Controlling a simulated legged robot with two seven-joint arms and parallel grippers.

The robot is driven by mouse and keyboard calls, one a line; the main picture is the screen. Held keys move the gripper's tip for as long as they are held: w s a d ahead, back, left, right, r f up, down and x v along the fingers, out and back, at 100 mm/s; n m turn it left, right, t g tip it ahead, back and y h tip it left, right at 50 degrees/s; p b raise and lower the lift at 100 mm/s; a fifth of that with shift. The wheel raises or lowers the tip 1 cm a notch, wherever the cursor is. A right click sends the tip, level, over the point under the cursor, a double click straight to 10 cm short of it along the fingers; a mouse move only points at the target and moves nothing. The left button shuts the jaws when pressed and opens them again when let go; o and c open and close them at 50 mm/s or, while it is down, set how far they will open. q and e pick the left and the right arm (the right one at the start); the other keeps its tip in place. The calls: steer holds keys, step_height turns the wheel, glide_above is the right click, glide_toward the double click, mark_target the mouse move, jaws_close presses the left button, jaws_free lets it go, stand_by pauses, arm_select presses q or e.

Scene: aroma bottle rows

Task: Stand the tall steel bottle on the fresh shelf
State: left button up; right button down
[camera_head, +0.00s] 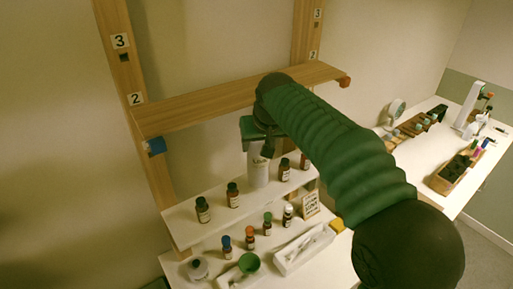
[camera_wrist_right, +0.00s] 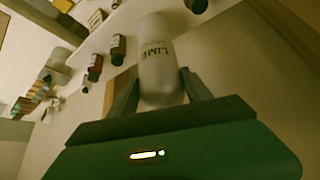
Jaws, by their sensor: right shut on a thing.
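In the right wrist view the bottle (camera_wrist_right: 157,58) stands between the two fingers (camera_wrist_right: 160,92). In the head view it is upright over the upper white tier (camera_head: 180,222), among small brown bottles. I cannot tell whether its base touches that tier. The wooden shelf board (camera_head: 200,104) is higher, behind the gripper. A small lettered card (camera_head: 310,205) stands on the lower tier; its words are too small to read surely. My left gripper is not in view.
Brown bottles (camera_head: 203,210) with dark caps stand on the upper tier, either side of the held bottle. The wooden board looks bare. Another table (camera_head: 418,160) is at right.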

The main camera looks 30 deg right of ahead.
steer(key=f, duration=0.3)
steer(key=shift+w+d+f, duration=0.1)
steer(key=shift+d, duration=0.2)
steer(key=c, duration=0.9)
jaws_free()
steer(key=shift+a+f, duration=0.15)
steer(key=o, duration=0.4)
steer(key=shift+a, duration=0.15)
steer(key=shift+o, duration=0.2)
steer(key=shift+r, duration=0.2)
